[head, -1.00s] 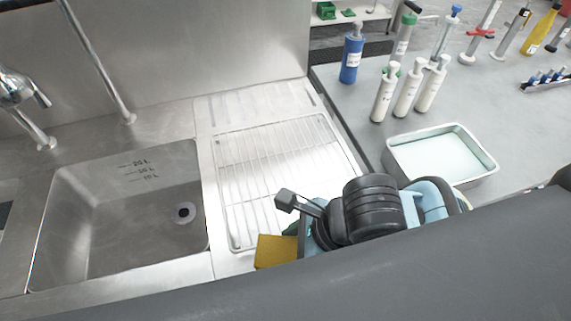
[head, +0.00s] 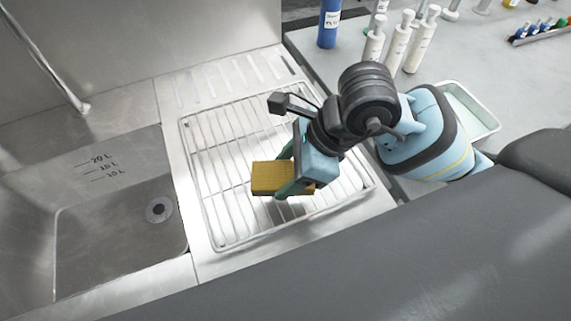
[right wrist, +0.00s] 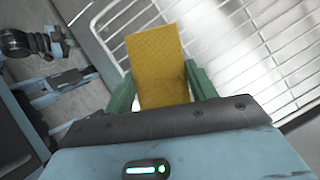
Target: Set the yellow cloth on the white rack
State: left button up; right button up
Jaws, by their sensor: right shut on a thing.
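The yellow cloth (head: 271,178) is a flat, stiff-looking rectangle held in my right gripper (head: 288,178). The gripper is shut on it, with the green fingers on either side. In the right wrist view the cloth (right wrist: 158,62) sticks out beyond the fingers (right wrist: 155,90). The white rack (head: 226,226) is a wire grid on the steel drainboard. The cloth and gripper are over the rack's middle; whether the cloth touches the wires I cannot tell. The rack's wires also show in the right wrist view (right wrist: 285,65).
A steel sink (head: 110,235) lies left of the rack. A grey counter (head: 470,70) on the right holds a blue bottle (head: 328,25), several white bottles (head: 397,42) and a shallow tray (head: 478,112), partly hidden by my arm. Much of the rack is bare.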

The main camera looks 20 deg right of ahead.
aim_at(287, 168)
jog(key=shift+w+d+f, duration=0.1)
jog(key=shift+w+d, duration=0.2)
jog(key=shift+w, duration=0.45)
jog(key=shift+w+d, duration=0.25)
jog(key=shift+w, duration=0.5)
jog(key=shift+f, duration=1.8)
jog(key=shift+f, duration=0.1)
jog(key=o, duration=0.9)
jog(key=v, duration=1.2)
jog(key=shift+p, duration=0.35)
